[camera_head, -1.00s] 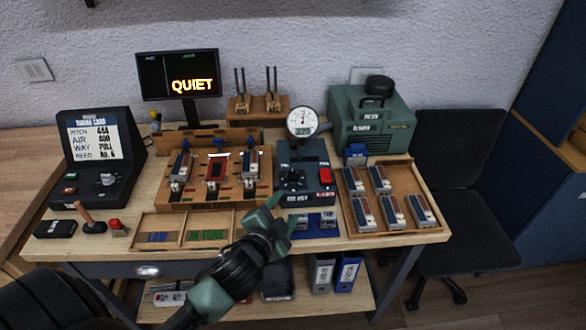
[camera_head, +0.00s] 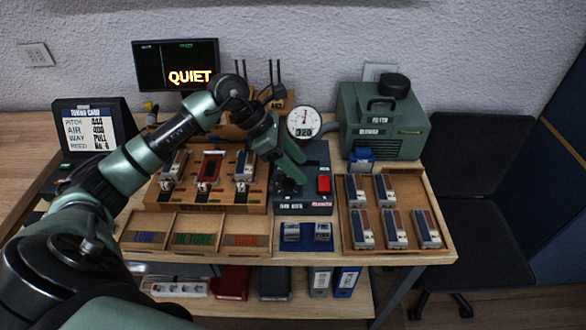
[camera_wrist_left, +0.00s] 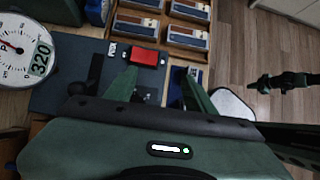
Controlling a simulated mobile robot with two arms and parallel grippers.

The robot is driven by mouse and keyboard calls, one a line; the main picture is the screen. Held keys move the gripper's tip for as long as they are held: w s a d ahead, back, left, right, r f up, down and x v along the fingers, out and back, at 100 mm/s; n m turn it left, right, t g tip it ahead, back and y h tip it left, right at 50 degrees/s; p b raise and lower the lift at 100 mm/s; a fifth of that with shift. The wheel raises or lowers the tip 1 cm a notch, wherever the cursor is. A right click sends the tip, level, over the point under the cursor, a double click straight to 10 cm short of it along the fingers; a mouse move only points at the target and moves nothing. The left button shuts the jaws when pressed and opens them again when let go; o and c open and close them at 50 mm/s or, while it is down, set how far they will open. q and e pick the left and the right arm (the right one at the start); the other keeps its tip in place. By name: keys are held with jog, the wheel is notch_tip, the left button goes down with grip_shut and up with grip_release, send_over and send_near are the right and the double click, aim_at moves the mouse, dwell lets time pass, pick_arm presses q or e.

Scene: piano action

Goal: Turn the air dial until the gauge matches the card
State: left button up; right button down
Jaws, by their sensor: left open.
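The tuning card (camera_head: 88,130) on the black stand at the left lists AIR, which appears to be 400. The round white gauge (camera_head: 305,122) stands behind the dark control box (camera_head: 305,207) and shows 320; it also shows in the left wrist view (camera_wrist_left: 25,50). My left gripper (camera_head: 290,170) is open, pointing down over the control box where the air dial sits. The fingers mostly hide the dial in the head view. In the left wrist view my open fingers (camera_wrist_left: 158,88) are spread over the box; I cannot tell whether they touch the dial.
A red button (camera_head: 323,184) sits on the box, right of my gripper. A wooden tray (camera_head: 420,247) of several reed blocks lies to the right. A green machine (camera_head: 381,120) stands behind it. A monitor (camera_head: 176,64) reads QUIET. My arm crosses above the wooden rack with blocks.

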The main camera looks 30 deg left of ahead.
aim_at(287, 178)
pick_arm(q)
jog(key=a+y, duration=0.1)
jog(key=a, duration=0.3)
jog(key=a+g+y, duration=0.1)
jog(key=a, duration=0.1)
jog(key=shift+s+a+f+y, duration=0.1)
jog(key=shift+s+f+y, duration=0.15)
jog(key=shift+f+y, duration=0.1)
jog(key=p+x, duration=0.2)
jog(key=x, duration=0.5)
pick_arm(e)
jog(key=shift+w+d+r, duration=0.15)
jog(key=shift+w+r, duration=0.05)
jog(key=shift+r, duration=0.9)
pick_arm(q)
grip_shut()
pick_arm(e)
jog(key=shift+f, duration=0.1)
